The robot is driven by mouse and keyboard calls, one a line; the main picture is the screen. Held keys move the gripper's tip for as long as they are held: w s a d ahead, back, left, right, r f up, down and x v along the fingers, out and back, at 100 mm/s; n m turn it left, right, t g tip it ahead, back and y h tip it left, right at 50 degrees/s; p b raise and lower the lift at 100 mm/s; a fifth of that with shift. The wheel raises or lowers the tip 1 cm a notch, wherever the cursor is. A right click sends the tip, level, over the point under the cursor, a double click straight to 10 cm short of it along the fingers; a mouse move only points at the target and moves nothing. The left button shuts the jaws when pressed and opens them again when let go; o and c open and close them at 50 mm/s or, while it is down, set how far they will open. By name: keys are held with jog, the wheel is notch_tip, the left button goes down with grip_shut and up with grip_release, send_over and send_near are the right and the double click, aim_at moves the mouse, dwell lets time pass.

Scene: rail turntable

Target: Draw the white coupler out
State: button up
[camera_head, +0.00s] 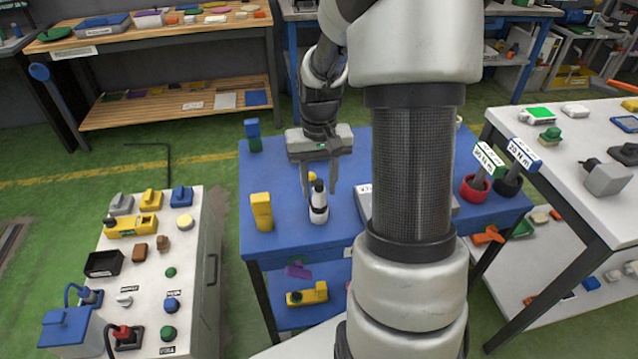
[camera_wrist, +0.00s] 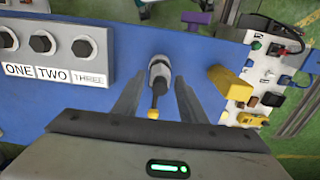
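The white coupler (camera_head: 319,201) is a white and black upright piece on the blue table (camera_head: 285,215), near its front edge. In the wrist view the coupler (camera_wrist: 159,70) shows a white body, a dark stem and a yellow tip (camera_wrist: 153,113) towards me. My gripper (camera_head: 320,191) points down at it. In the wrist view my gripper (camera_wrist: 157,82) is open, with one finger on each side of the coupler and visible gaps between. How its lower end is seated is unclear.
A grey block (camera_wrist: 60,45) labelled ONE, TWO, THREE with dark sockets lies beside the coupler, mostly behind my arm in the head view. A yellow block (camera_head: 261,211) stands to the left. Red and black cups (camera_head: 470,190) with tags are at right.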

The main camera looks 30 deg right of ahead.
grip_shut()
jog(key=shift+r, duration=0.1)
jog(key=shift+r, duration=0.1)
jog(key=shift+r+p, duration=0.25)
jog(key=shift+p, duration=0.1)
jog(key=shift+r, duration=0.3)
dwell(0.3)
jog(key=shift+r+p, duration=2.55)
jog(key=shift+r, duration=0.45)
jog(key=shift+r, duration=0.1)
jog(key=shift+r+p, duration=1.9)
jog(key=shift+r, duration=0.5)
